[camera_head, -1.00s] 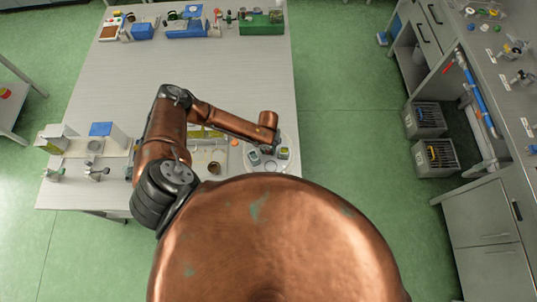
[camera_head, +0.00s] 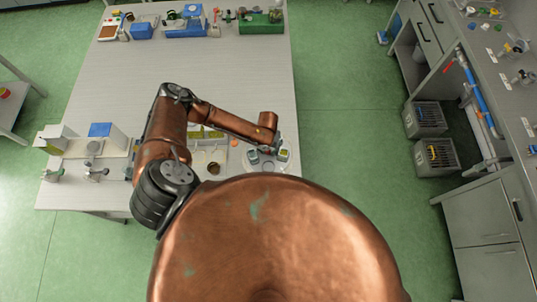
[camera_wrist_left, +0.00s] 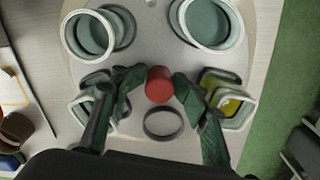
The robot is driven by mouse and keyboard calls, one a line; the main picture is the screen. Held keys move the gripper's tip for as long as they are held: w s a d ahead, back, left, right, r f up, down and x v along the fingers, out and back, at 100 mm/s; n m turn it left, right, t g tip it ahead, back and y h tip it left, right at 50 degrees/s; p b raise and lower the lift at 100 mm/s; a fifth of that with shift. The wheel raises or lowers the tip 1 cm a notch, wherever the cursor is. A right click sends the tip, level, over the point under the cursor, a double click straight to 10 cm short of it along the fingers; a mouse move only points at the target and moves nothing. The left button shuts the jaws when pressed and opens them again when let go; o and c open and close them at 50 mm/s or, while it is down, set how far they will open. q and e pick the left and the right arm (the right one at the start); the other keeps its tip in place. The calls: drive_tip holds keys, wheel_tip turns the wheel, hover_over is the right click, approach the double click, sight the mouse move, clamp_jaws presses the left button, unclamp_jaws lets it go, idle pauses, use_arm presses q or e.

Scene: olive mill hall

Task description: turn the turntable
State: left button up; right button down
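The turntable (camera_head: 248,163) is a pale round disc near the table's front right edge. It fills the middle of the left wrist view (camera_wrist_left: 150,48). Several open glass jars stand on it, such as a pale one (camera_wrist_left: 210,24) and one with yellow contents (camera_wrist_left: 230,104). A red cylindrical peg (camera_wrist_left: 159,85) rises near its middle, beside a dark ring (camera_wrist_left: 163,123). My left gripper (camera_wrist_left: 160,80) is over the turntable, its fingertips on both sides of the peg and seemingly touching it. In the head view my left arm hides part of this area. My right gripper is not in view.
The grey table (camera_head: 225,75) is clear through its middle. A blue bin (camera_head: 142,31) and a green box (camera_head: 262,23) stand along its far edge. White blocks (camera_head: 60,137) and metal fittings (camera_head: 95,172) are at the left. A side bench (camera_head: 485,80) stands right, across green floor.

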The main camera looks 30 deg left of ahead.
use_arm(q)
drive_tip(key=shift+s+f, duration=0.1)
drive_tip(key=shift+s, duration=0.2)
drive_tip(key=r+p, duration=0.7)
drive_tip(key=r, duration=0.1)
drive_tip(key=shift+w+r+p, duration=0.25)
drive_tip(key=shift+w+p, duration=0.05)
drive_tip(key=shift+p, duration=0.1)
drive_tip(key=shift+f, duration=0.1)
drive_tip(key=shift+s+a, duration=0.1)
